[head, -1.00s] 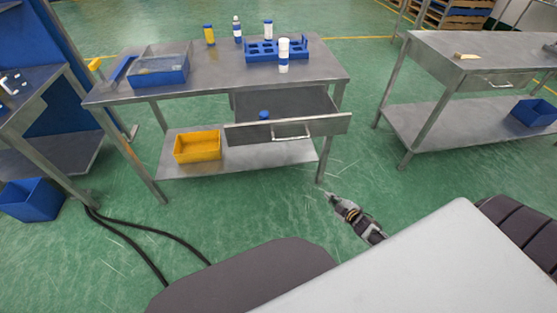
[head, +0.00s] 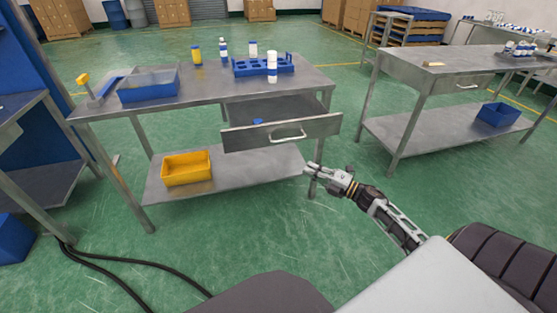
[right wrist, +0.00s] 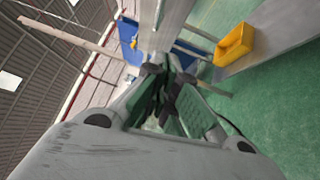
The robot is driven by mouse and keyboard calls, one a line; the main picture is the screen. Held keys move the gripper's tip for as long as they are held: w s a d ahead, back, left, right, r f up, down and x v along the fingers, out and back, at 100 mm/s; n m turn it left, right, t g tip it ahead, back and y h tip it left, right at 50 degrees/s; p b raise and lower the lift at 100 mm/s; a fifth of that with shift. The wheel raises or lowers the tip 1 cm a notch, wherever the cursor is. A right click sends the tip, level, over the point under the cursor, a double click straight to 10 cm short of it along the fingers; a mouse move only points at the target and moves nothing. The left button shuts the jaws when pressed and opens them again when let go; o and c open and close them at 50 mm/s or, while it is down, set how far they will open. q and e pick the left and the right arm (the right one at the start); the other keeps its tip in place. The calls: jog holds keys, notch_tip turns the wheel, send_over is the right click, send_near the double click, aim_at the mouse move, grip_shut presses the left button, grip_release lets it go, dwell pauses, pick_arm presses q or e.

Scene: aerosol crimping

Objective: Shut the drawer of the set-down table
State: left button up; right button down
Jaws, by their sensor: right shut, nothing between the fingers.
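The set-down table (head: 205,91) is a grey metal table in the middle of the head view. Its drawer (head: 240,140) is pulled out toward me, with a bar handle (head: 288,134) on its front. A small blue thing (head: 258,122) lies inside the drawer. My right gripper (head: 308,169) is below and to the right of the drawer front, near the table's right front leg, apart from the handle. Its fingers are shut and empty, and they also show in the right wrist view (right wrist: 165,90). My left gripper is not in view.
On the table top stand a blue bin (head: 148,88), a blue rack (head: 262,67) and several bottles. A yellow bin (head: 186,168) sits on the lower shelf. Another table (head: 440,68) with a drawer stands to the right. Green floor is free between the tables.

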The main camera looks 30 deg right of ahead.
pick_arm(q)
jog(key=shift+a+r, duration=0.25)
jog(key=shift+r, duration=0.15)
pick_arm(e)
jog(key=shift+s+a+r+n+y, duration=0.25)
jog(key=shift+a+r+n+y, duration=0.05)
jog(key=shift+a+r+n, duration=0.35)
jog(key=shift+w, duration=0.1)
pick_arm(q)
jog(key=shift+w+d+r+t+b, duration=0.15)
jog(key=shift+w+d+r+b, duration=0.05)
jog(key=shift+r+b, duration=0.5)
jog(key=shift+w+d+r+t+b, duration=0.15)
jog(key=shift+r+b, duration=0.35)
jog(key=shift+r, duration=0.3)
pick_arm(e)
jog(key=w+d+x, duration=0.1)
jog(key=d+x, duration=0.1)
jog(key=x, duration=1)
jog(key=shift+w, duration=0.45)
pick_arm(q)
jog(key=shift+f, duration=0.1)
